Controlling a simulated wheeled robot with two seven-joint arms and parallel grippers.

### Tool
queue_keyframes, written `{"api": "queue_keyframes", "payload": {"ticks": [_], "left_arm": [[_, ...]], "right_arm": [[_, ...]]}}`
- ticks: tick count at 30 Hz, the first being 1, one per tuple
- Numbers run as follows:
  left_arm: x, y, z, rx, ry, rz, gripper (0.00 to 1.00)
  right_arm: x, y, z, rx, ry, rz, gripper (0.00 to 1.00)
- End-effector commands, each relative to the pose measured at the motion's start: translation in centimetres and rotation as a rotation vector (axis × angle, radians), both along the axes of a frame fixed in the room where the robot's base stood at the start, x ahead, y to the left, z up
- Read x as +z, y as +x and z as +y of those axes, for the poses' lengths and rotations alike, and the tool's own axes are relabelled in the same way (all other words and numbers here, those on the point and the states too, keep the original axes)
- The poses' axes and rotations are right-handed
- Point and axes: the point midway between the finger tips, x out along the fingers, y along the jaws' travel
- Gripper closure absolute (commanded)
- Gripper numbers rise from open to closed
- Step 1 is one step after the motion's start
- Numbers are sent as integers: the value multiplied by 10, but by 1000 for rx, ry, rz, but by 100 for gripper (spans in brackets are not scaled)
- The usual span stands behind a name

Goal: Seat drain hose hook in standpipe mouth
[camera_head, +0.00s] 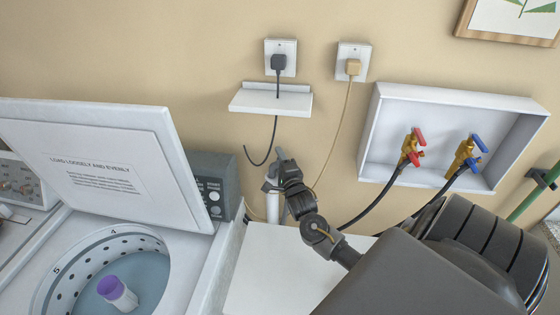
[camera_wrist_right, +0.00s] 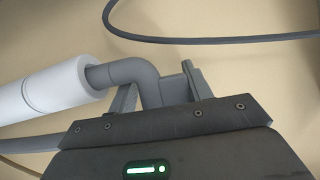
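The white standpipe (camera_head: 272,209) stands against the wall behind the washer, and its upper end fills the left of the right wrist view (camera_wrist_right: 40,95). The grey drain hose hook (camera_wrist_right: 140,75) bends at an elbow, and its free end appears inside the pipe's mouth. How deep it sits cannot be told. My right gripper (camera_head: 281,163) is over the standpipe. In the wrist view its fingers (camera_wrist_right: 160,92) stand on both sides of the hook's grey body and appear shut on it. In the head view my gripper hides most of the hook. My left gripper is out of view.
The open washer lid (camera_head: 105,160) and tub, with a purple-capped cup (camera_head: 117,293), are at left. A small shelf (camera_head: 270,98) and two plugs are above the standpipe. A recessed valve box (camera_head: 450,98) is at right. A dark cable (camera_wrist_right: 210,39) crosses the wrist view.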

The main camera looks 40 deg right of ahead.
Motion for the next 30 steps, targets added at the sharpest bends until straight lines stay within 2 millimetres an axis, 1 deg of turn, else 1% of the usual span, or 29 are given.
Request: {"api": "queue_keyframes", "payload": {"ticks": [1,6,7,8,28,29,30], "left_arm": [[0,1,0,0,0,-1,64],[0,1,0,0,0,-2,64],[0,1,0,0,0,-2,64],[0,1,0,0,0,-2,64],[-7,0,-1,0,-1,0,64],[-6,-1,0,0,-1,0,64],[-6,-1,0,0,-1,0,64]], "right_arm": [[0,0,0,0,0,0,56],[0,0,0,0,0,0,78],[0,0,0,0,0,0,78],[0,0,0,0,0,0,82],[-10,0,1,1,1,2,82],[-9,0,1,1,1,2,49],[-9,0,1,1,1,2,44]]}}
